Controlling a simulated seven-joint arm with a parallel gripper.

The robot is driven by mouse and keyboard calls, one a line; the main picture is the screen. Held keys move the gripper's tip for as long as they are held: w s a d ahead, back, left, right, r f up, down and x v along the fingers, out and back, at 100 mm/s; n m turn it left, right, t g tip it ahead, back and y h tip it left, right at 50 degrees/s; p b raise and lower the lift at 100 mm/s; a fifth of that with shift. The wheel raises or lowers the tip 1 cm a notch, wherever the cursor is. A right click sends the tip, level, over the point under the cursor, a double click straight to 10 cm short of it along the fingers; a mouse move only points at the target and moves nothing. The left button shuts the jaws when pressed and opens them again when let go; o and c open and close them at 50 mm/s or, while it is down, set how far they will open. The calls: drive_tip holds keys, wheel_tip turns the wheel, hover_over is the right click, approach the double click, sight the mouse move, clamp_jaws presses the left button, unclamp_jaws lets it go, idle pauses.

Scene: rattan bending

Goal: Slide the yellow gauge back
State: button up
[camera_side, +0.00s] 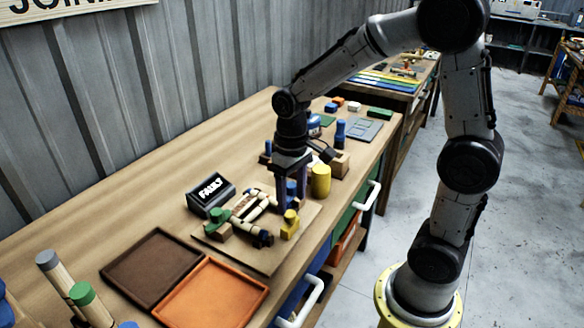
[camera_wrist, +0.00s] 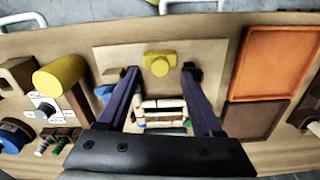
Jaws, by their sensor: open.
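The yellow gauge (camera_side: 289,226), a small block with a rounded knob, stands at the front right edge of the pale work board (camera_side: 262,262). In the wrist view the yellow gauge (camera_wrist: 160,62) shows beyond and between my fingertips. My gripper (camera_side: 291,196) is open and empty, its two purple fingers pointing down above the board, behind the gauge in the side view. It also shows in the wrist view (camera_wrist: 160,72), with the fingers wide apart. A small wooden frame (camera_wrist: 160,112) with light rods lies on the board between the fingers. I see no contact with the gauge.
A yellow cylinder (camera_side: 320,180) stands close to my gripper. A black sign block (camera_side: 210,194) stands behind the board. A brown tray (camera_side: 150,265) and an orange tray (camera_side: 215,292) lie to the left. The back strip of the bench is mostly clear.

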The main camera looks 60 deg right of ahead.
sight(292, 215)
wheel_tip(292, 215, up, 10)
drive_tip(key=shift+f, duration=0.15)
idle(0.3)
drive_tip(key=s+a+r+t, duration=0.2)
drive_tip(key=s+r+t, duration=0.1)
drive_tip(key=s+r, duration=0.3)
drive_tip(key=s+a+f+n+t, duration=0.1)
drive_tip(key=s+f+t, duration=0.1)
drive_tip(key=s+f, duration=0.3)
drive_tip(key=s, duration=0.3)
drive_tip(key=shift+s+f+n+t, duration=0.3)
drive_tip(key=shift+n, duration=0.1)
idle(0.5)
idle(0.7)
